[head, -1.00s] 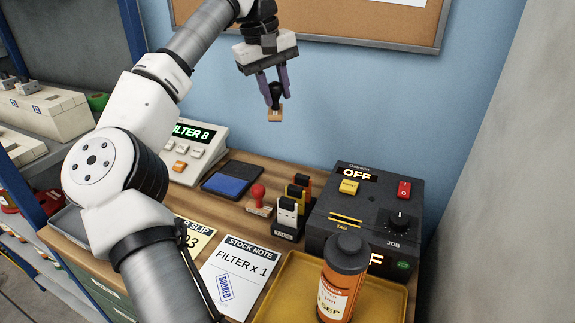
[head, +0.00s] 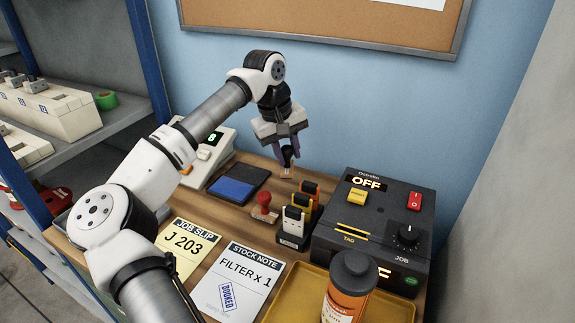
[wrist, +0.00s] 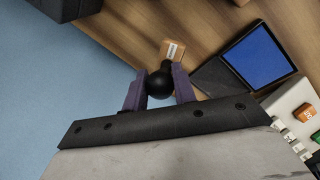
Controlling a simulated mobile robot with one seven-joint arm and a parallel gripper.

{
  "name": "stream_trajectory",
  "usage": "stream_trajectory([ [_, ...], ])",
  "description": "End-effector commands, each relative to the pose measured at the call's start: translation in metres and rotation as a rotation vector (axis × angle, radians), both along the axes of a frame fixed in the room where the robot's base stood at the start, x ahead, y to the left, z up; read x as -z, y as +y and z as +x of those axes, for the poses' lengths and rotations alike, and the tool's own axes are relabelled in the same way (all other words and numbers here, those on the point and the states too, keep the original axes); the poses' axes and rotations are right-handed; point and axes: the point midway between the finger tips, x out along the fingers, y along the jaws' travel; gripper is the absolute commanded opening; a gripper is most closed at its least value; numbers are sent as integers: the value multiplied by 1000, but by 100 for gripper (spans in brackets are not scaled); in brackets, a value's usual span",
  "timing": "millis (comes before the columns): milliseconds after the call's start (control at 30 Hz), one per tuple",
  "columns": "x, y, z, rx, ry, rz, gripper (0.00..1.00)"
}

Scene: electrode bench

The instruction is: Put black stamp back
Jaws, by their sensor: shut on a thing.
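The black stamp (head: 288,157) is in my gripper (head: 288,152), low over the back of the bench, right of the ink pad. In the wrist view the jaws (wrist: 160,90) are shut on its round black knob (wrist: 159,84), and its wooden foot (wrist: 172,50) points toward the bench top. I cannot tell whether the foot touches the wood. The red stamp (head: 264,206) stands upright on the bench, in front of the black stamp. The ink pad (head: 236,188) has a blue face and a dark open lid; it also shows in the wrist view (wrist: 258,57).
A yellow tray (head: 292,303) holds an orange bottle (head: 346,290). Two papers (head: 238,280) lie in front.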

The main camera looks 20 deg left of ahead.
Motion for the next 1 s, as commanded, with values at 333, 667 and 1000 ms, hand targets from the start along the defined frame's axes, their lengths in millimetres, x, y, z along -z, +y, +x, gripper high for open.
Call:
stream_trajectory([
  [333,39,0,0,0,1,-2,12],
  [667,46,0,0,1,-1,1,12],
  [1000,48,0,0,0,0,0,49],
])
